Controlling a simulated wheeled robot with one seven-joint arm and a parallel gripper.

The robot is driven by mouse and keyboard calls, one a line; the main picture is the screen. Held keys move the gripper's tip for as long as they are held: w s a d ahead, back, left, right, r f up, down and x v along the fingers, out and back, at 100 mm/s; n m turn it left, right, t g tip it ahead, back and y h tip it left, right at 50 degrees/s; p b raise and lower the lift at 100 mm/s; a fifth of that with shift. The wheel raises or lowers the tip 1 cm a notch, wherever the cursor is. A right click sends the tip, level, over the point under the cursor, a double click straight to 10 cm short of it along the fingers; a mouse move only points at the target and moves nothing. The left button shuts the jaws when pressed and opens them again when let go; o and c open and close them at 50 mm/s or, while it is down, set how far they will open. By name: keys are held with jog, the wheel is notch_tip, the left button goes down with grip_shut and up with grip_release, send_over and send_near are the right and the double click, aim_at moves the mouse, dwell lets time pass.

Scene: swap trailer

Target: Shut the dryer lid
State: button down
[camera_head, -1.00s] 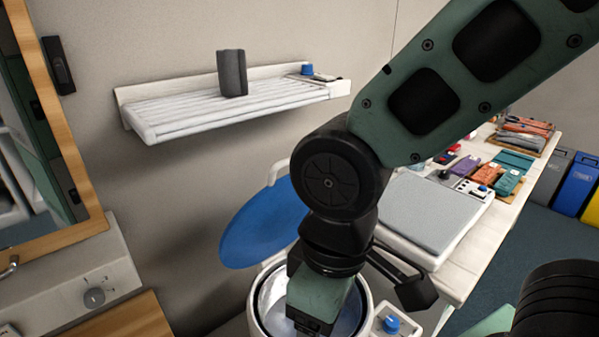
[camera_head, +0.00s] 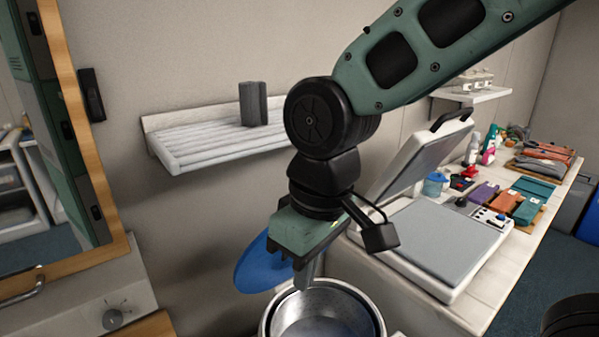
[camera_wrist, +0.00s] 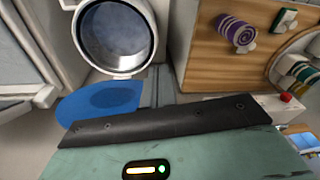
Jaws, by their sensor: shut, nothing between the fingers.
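The round white dryer tub (camera_head: 368,300) stands at the bottom middle of the head view, its mouth uncovered and its metal inside showing. The blue lid (camera_head: 258,268) is tilted up beside and behind the mouth, partly hidden by my gripper. My gripper (camera_head: 306,272) is shut and empty, pointing down above the tub's back rim, in front of the lid in the picture; I cannot tell whether it touches the lid. In the wrist view a blue disc (camera_wrist: 98,103) shows beyond the gripper housing, near a white-rimmed round opening (camera_wrist: 115,35). The fingertips are hidden there.
A slatted wall shelf (camera_head: 205,148) holds a dark grey block (camera_head: 253,104). To the right, a press with a raised top (camera_head: 425,145) stands on a bench crowded with folded cloths and bottles. A wood-framed opening (camera_head: 90,160) is at the left.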

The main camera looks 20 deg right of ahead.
jog(key=w+d+r+m+t+p, duration=0.2)
jog(key=w+d+r+m+p, duration=0.3)
jog(key=w+r, duration=1)
jog(key=w+f, duration=0.1)
jog(key=f, duration=0.2)
jog(key=w+f+n, duration=0.1)
jog(key=f, duration=0.2)
jog(key=f+n, duration=0.1)
jog(key=f, duration=0.3)
jog(key=shift+w+d, duration=0.3)
jog(key=shift+w, duration=0.1)
jog(key=shift+f, duration=0.15)
jog(key=shift+f, duration=0.15)
